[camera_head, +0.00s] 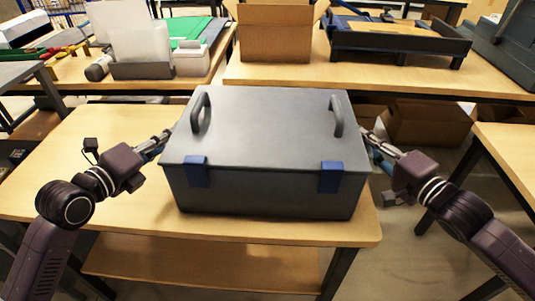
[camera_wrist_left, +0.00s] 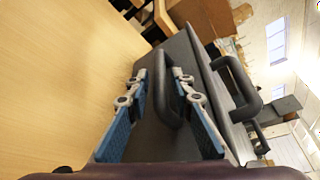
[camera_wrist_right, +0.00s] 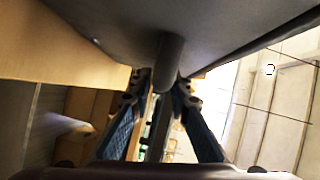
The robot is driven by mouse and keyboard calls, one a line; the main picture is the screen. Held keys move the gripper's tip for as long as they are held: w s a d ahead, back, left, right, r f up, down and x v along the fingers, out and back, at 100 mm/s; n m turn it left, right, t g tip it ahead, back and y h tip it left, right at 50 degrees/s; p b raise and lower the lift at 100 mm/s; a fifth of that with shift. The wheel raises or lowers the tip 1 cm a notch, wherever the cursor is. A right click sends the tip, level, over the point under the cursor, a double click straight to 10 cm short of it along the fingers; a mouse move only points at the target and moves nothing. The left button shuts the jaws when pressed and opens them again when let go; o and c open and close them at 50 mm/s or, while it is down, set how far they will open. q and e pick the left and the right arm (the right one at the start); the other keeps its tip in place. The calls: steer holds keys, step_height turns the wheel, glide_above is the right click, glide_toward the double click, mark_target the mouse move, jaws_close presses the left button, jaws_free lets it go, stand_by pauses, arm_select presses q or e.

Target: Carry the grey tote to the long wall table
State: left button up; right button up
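The grey tote (camera_head: 265,125) is a closed box with two top handles and blue front latches. It sits upright on a wooden table (camera_head: 120,200). My left gripper (camera_head: 168,134) is at its left side. In the left wrist view, the open fingers (camera_wrist_left: 160,78) stand on either side of a dark side handle (camera_wrist_left: 166,100), with gaps visible. My right gripper (camera_head: 368,135) is at the tote's right side, its tips partly hidden. In the right wrist view, its spread fingers (camera_wrist_right: 162,82) flank a dark handle (camera_wrist_right: 169,62); contact is unclear.
Behind stands another long wooden table (camera_head: 275,76) with an open cardboard box (camera_head: 275,35) and a dark tray (camera_head: 400,45). White bins and a green mat lie on a table at back left. Another wooden table (camera_head: 510,148) is at right. Open floor (camera_head: 400,255) shows at lower right.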

arm_select(q)
steer(key=shift+w+d, duration=0.15)
steer(key=shift+w, duration=0.1)
arm_select(e)
steer(key=shift+w+a, duration=0.15)
steer(key=shift+w, duration=0.1)
arm_select(q)
jaws_close()
arm_select(e)
jaws_close()
arm_select(q)
steer(key=shift+f, duration=0.1)
steer(key=shift+r, duration=0.35)
arm_select(e)
steer(key=shift+r, duration=0.25)
